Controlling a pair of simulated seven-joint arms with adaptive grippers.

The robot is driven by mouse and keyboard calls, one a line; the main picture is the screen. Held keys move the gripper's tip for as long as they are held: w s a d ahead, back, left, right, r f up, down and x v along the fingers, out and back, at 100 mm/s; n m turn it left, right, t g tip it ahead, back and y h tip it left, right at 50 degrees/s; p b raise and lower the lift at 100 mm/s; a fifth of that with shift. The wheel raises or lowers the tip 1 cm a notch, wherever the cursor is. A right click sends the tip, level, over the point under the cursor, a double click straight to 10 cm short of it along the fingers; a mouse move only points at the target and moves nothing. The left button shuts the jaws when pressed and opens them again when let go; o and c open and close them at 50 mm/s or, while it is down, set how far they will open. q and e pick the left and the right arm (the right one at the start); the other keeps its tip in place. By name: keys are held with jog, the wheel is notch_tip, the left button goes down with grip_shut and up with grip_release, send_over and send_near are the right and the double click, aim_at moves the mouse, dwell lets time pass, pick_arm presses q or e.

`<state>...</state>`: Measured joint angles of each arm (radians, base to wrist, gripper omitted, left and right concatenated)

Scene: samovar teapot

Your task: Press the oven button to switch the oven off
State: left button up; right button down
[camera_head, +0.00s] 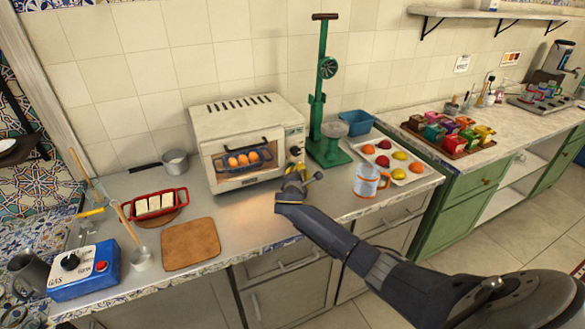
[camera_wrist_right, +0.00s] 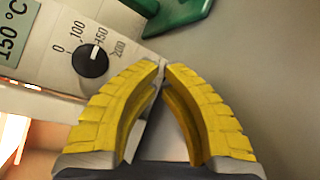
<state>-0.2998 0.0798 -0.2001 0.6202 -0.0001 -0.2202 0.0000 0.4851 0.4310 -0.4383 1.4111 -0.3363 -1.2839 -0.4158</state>
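The white oven (camera_head: 237,120) stands on the counter against the tiled wall, with orange-brown round items behind its front window. Its control panel is at the right of its front, with a small display (camera_wrist_right: 14,42) reading 150 °C and a black knob (camera_wrist_right: 90,61) below it. An orange glow shows at the lower left of the right wrist view. I cannot make out the button; the fingers cover part of the lower panel. My right gripper (camera_head: 301,173) is just in front of the panel; its yellow fingertips (camera_wrist_right: 163,65) are together, with nothing between them. My left gripper is not in view.
A red dish (camera_head: 158,204) and a cutting board (camera_head: 190,244) lie to the left. Counter in front of the oven is clear.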

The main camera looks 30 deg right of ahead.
jog(key=shift+w+d, duration=0.1)
jog(key=shift+w, duration=0.65)
dwell(0.9)
jog(key=shift+s, duration=0.95)
jog(key=shift+s+a, duration=0.2)
jog(key=shift+s, duration=1.3)
jog(key=shift+s+a, duration=0.2)
jog(key=shift+s, duration=1.3)
